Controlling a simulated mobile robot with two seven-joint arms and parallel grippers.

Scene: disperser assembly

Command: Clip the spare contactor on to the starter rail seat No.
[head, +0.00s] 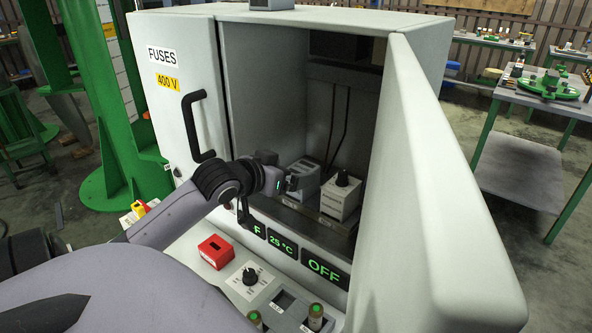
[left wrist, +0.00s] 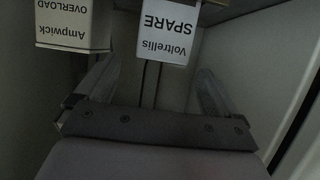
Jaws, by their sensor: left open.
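The spare contactor, a block whose white label reads "Voltrellis SPARE" upside down, shows in the left wrist view (left wrist: 168,30). It appears to be the grey block (head: 304,172) inside the cabinet in the head view. My left gripper (head: 292,183) is at the cabinet opening, close in front of that block. In the left wrist view my left gripper (left wrist: 158,88) is open, with nothing between its fingers; the contactor is beyond the fingertips, between their lines. The starter rail (head: 310,222) runs low across the cabinet, partly hidden by my gripper. My right gripper is not in view.
An "Ampwick OVERLOAD" block (left wrist: 70,22) stands beside the spare; it seems to be the white block with a black knob (head: 341,193). The open cabinet door (head: 440,190) bounds the right, the "FUSES" door (head: 180,90) the left. A red box (head: 215,250) sits on the front panel.

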